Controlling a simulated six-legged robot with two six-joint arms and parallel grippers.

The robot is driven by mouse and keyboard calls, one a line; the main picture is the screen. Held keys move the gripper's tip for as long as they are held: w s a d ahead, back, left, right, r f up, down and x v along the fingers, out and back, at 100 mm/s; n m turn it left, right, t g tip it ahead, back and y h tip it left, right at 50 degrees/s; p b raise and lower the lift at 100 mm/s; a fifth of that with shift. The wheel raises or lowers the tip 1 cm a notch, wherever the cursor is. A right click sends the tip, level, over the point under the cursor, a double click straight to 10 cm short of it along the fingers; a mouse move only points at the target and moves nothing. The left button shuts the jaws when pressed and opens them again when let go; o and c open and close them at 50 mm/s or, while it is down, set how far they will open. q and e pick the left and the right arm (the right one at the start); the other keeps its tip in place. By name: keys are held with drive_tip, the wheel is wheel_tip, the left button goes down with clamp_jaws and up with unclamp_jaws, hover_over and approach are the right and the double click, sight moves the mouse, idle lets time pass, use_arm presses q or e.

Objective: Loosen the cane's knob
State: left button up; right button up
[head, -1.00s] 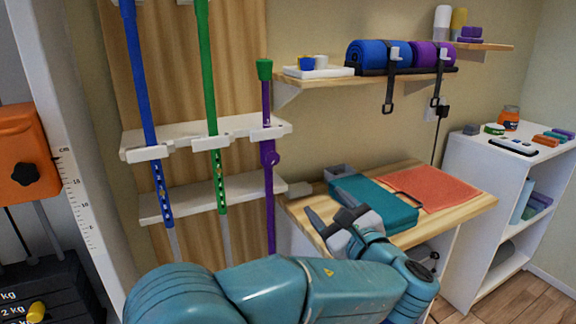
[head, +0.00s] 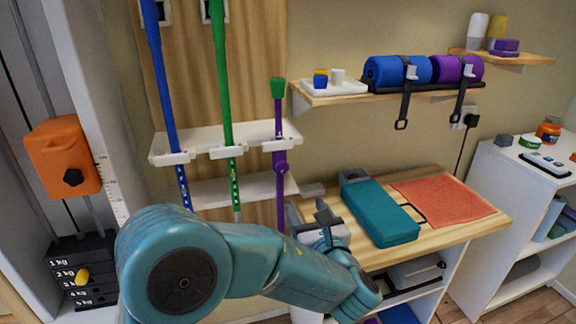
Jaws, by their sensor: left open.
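The purple cane (head: 279,148) with a green top (head: 278,88) hangs upright in the white wall rack. Its round purple knob (head: 281,169) sticks out from the shaft just below the upper rack bar. My left arm comes in from the left across the front. My left gripper (head: 310,213) is open and empty, below and to the right of the knob, apart from it, in front of the wooden tabletop. The cane's lower end is hidden behind my arm. My right gripper is out of view.
A blue pole (head: 162,80) and a green pole (head: 222,80) hang left of the cane in the rack (head: 200,140). A teal case (head: 380,215) and an orange towel (head: 445,200) lie on the wooden top. A shelf (head: 350,96) with rolled mats juts out at the upper right.

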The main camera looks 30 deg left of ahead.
sight(283, 170)
use_arm(q)
drive_tip(key=p+x, duration=0.1)
drive_tip(key=x, duration=1.5)
drive_tip(key=shift+w+a+f, duration=0.1)
drive_tip(key=shift+a+f, duration=0.05)
drive_tip(key=shift+f, duration=0.05)
drive_tip(key=c, duration=1)
